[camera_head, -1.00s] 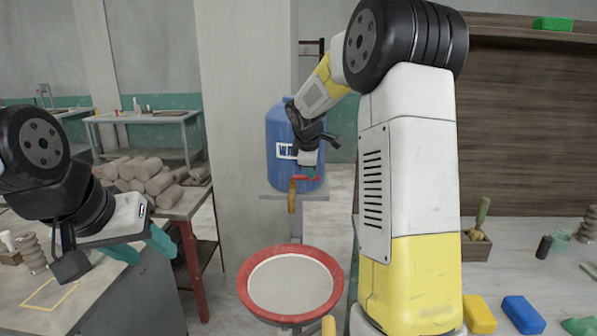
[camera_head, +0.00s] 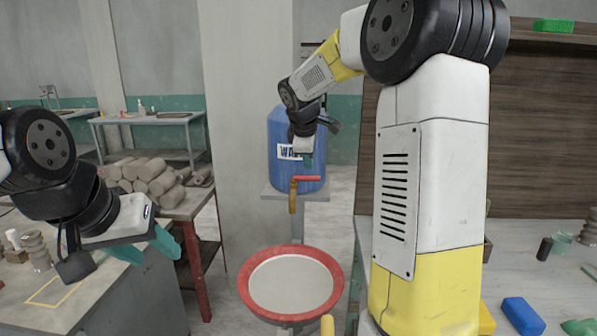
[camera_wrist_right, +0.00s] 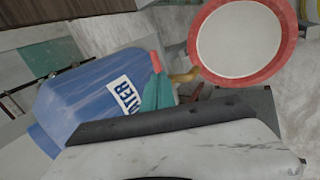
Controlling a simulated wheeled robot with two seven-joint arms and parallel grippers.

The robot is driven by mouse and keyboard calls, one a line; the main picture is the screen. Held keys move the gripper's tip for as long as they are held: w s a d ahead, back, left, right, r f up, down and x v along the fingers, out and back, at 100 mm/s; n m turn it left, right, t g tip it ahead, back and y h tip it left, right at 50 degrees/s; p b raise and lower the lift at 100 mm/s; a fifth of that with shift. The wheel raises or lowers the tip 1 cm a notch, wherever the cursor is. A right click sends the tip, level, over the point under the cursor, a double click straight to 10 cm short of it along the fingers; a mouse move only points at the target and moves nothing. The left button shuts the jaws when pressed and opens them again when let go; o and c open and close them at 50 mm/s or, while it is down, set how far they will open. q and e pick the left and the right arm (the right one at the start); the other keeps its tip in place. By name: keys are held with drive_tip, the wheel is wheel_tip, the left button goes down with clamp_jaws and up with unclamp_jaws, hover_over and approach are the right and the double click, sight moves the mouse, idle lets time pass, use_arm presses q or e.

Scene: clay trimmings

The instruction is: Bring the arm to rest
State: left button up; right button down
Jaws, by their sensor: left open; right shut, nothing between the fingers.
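My right arm crosses the middle right of the head view. Its gripper (camera_head: 308,160) is shut and empty, in front of the blue water container (camera_head: 283,165) and above the red tap handle (camera_head: 306,179). In the right wrist view the closed green fingertips (camera_wrist_right: 158,92) appear in front of the container (camera_wrist_right: 85,95), close to the red handle (camera_wrist_right: 155,62); whether they touch it I cannot tell. My left gripper (camera_head: 160,245) is open and empty at the left, over the grey cabinet's edge.
A red-rimmed basin (camera_head: 335,290) stands below the brass tap (camera_head: 292,197). Clay rolls lie on a table (camera_head: 190,207) at the left. A blue block (camera_head: 523,315) lies on the right-hand worktop (camera_head: 570,290). The floor behind the basin is partly clear.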

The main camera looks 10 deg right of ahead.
drive_tip(key=v, duration=0.7)
drive_tip(key=s+a+f+m+y, duration=0.1)
drive_tip(key=s+m, duration=0.5)
drive_tip(key=s, duration=0.8)
drive_tip(key=s+a+f+m+y, duration=0.2)
drive_tip(key=s+f+m, duration=0.4)
drive_tip(key=s, duration=0.9)
drive_tip(key=shift+a+f+m+y, duration=0.25)
drive_tip(key=shift+m+y, duration=0.25)
drive_tip(key=shift+y, duration=0.4)
